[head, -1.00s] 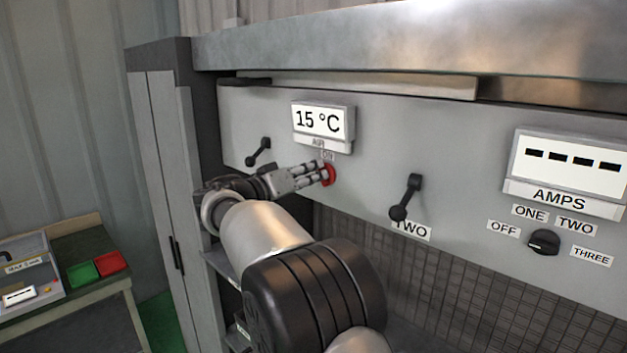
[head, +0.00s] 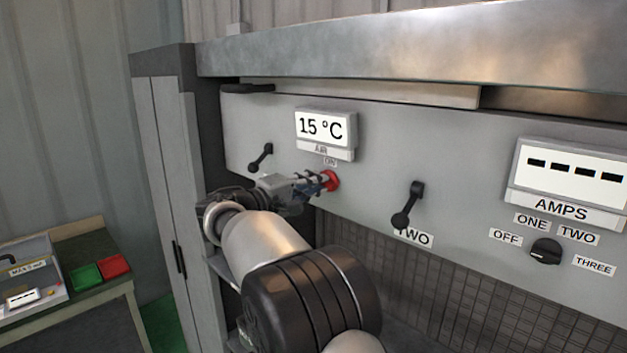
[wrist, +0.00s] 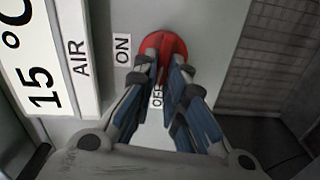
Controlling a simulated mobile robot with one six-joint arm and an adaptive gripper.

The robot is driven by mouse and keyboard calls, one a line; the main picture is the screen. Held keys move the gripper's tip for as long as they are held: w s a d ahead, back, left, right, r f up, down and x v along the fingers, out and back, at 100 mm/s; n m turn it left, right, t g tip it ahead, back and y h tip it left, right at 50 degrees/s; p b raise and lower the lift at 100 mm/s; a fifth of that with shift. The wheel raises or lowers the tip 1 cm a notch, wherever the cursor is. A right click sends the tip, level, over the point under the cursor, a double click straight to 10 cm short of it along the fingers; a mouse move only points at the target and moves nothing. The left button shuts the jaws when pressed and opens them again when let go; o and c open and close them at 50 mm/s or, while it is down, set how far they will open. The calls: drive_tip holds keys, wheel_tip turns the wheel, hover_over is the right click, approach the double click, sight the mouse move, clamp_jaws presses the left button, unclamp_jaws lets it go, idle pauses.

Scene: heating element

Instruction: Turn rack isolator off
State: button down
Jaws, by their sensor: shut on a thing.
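The red isolator knob (head: 331,180) is on the grey panel below the 15 °C air display. It also shows in the wrist view (wrist: 165,44), between an ON label (wrist: 122,50) and an OFF label (wrist: 157,97). My gripper (head: 322,183) reaches it from the left. In the wrist view its two fingers (wrist: 166,68) are closed on the knob, with the fingertips touching its red face. The fingers cover part of the knob and of the OFF label.
A black lever (head: 261,157) is at the upper left of the knob, and another black lever (head: 408,206) is to the right above the label TWO. A black rotary knob (head: 545,251) sits under the AMPS display (head: 570,173). A grey cabinet (head: 168,170) stands at left.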

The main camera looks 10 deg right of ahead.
drive_tip(key=shift+f+n, duration=0.1)
drive_tip(key=shift+n, duration=0.5)
drive_tip(key=c, duration=1.6)
unclamp_jaws()
drive_tip(key=shift+c, duration=0.2)
drive_tip(key=shift+a, duration=0.1)
drive_tip(key=v, duration=1.2)
